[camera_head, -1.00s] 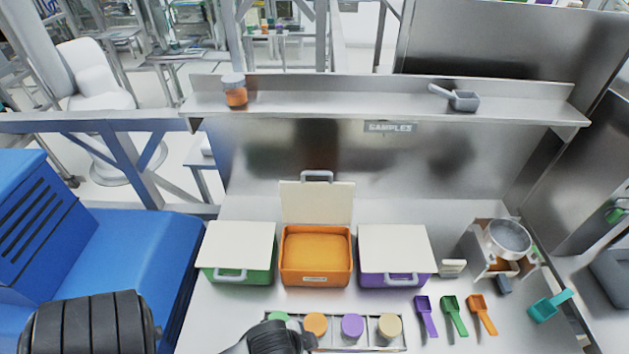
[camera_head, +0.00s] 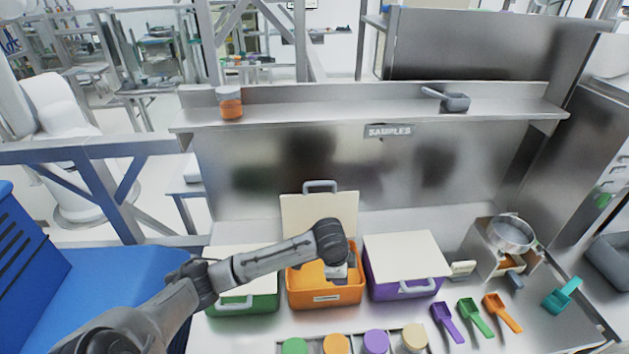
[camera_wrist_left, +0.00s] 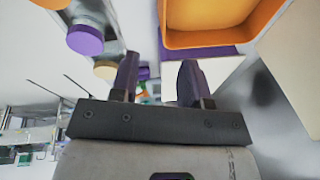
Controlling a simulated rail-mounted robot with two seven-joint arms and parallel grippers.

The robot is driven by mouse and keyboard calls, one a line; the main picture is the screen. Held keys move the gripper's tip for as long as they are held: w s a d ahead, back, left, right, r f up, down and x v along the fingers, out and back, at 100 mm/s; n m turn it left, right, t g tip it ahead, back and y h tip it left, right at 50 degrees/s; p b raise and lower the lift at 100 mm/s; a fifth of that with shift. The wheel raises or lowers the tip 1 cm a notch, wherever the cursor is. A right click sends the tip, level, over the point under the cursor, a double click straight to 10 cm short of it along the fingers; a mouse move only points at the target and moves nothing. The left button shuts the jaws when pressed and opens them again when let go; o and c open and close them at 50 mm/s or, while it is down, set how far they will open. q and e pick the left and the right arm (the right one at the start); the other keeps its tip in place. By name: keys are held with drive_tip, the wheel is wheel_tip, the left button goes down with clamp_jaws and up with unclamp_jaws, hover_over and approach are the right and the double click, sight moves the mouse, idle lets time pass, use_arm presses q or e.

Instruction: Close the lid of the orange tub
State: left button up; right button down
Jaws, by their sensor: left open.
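The orange tub (camera_head: 325,295) stands on the steel bench between a green tub and a purple tub. Its cream lid (camera_head: 320,212) is open, standing up at the back with a grey handle (camera_head: 320,186) on top. My left arm reaches across from the left, and its gripper (camera_head: 338,270) is over the right part of the tub opening. In the left wrist view the two fingers of my left gripper (camera_wrist_left: 157,82) are apart with nothing between them, and the orange tub (camera_wrist_left: 205,40) shows above them. My right gripper is not in view.
The closed green tub (camera_head: 245,303) is at left, partly behind my arm. The closed purple tub (camera_head: 400,285) is at right. A tray of capped jars (camera_head: 375,343) lies in front. Purple, green and orange scoops (camera_head: 475,316) lie at right. A steel shelf (camera_head: 330,115) runs above the back.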

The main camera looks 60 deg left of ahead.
use_arm(q)
drive_tip(key=a+r+n+t+h, duration=0.1)
drive_tip(key=a+r+n, duration=0.1)
drive_tip(key=a+r, duration=2.35)
drive_tip(key=shift+t, duration=0.3)
drive_tip(key=x, duration=0.8)
drive_tip(key=d+p+x, duration=0.1)
drive_tip(key=x, duration=0.4)
drive_tip(key=shift+w+d, duration=0.15)
drive_tip(key=shift+w, duration=0.05)
clamp_jaws()
